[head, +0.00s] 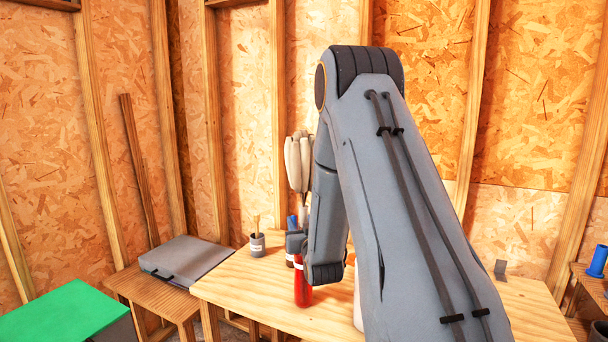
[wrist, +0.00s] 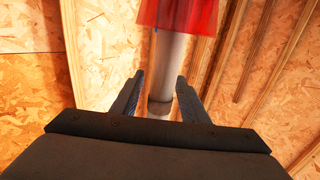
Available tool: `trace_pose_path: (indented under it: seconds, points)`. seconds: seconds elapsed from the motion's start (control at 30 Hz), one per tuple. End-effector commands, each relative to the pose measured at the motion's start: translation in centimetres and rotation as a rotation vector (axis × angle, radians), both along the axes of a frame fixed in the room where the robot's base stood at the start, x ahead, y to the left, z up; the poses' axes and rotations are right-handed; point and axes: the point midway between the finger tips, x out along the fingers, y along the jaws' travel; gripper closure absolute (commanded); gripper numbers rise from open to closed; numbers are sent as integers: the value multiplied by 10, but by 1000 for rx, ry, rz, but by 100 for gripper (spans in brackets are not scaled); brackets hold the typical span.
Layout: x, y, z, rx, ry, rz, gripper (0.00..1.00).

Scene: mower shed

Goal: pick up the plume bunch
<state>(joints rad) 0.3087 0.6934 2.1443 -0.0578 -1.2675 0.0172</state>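The pale, lobed plume bunch (head: 298,160) stands upright in the head view, just left of my arm, its lower part partly hidden by the arm. My gripper (head: 296,242) is low beside my forearm in the head view, below the plume heads. In the wrist view my gripper (wrist: 160,95) has its two fingers apart, on either side of a pale round shaft (wrist: 168,62). Gaps show beside the shaft. A red piece (wrist: 177,14) is at the shaft's end at the top edge. I cannot tell whether this shaft belongs to the plume bunch.
A red object (head: 302,290) is on the wooden table (head: 235,290), right below my gripper. A small grey pot (head: 257,245) with a brush stands to the left. A grey case (head: 186,259) lies farther left. Stud walls close off the back.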

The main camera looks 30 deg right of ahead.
Motion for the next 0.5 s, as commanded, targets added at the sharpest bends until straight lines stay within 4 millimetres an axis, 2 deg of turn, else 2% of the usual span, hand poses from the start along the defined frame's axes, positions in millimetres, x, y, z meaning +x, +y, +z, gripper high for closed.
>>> trace_pose_path:
  seconds: [0.03,0.23,0.5]
  points:
    - [0,0,0,0,0,0,66]
    - [0,0,0,0,0,0,100]
    - [0,0,1,0,0,-1,100]
